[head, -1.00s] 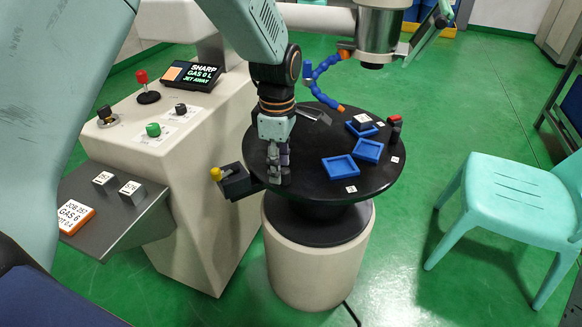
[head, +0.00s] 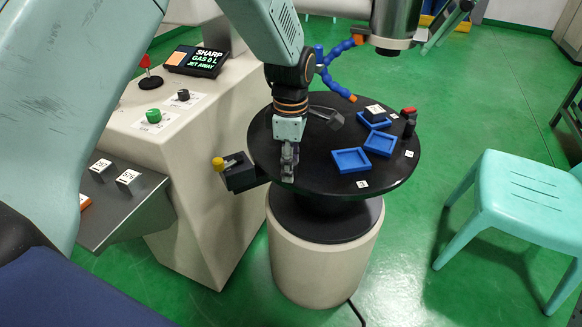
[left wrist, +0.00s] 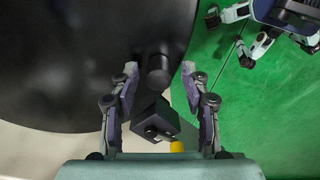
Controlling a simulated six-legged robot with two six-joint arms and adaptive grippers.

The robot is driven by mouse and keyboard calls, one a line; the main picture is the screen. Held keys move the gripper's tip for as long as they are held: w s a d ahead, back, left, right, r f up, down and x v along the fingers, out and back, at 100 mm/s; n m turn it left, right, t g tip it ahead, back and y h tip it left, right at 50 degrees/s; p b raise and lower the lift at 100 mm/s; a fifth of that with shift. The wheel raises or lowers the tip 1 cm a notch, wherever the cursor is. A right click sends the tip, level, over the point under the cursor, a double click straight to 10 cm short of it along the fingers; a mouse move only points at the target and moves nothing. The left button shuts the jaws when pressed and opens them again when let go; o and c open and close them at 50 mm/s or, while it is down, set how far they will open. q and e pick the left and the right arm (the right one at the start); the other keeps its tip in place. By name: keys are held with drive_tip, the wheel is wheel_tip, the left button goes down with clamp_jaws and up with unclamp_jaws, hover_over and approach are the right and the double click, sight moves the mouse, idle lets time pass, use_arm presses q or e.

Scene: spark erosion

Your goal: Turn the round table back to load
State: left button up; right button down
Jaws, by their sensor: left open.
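The round table (head: 320,190) is a black disc on a beige pedestal (head: 320,260). Blue trays (head: 350,160) and small numbered tags (head: 362,184) are on it. My left gripper (head: 288,176) points down at the table's left front part. In the left wrist view its fingers (left wrist: 160,76) are open, one on either side of a black round peg (left wrist: 159,72) at the disc's edge. I cannot tell whether they touch it. The fingers hide the peg in the head view. My right gripper is not in view.
A black box with a yellow knob (head: 218,163) sits beside the table's left edge. A blue jointed hose (head: 338,85) and a metal machine head (head: 395,25) are above the back. A beige console (head: 190,150) stands left, a mint chair (head: 525,205) right.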

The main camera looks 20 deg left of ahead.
use_arm(q)
drive_tip(key=shift+d+f, duration=0.1)
drive_tip(key=shift+f, duration=0.2)
drive_tip(key=shift+w+f, duration=0.1)
drive_tip(key=shift+c, duration=0.4)
drive_tip(key=c, duration=0.3)
clamp_jaws()
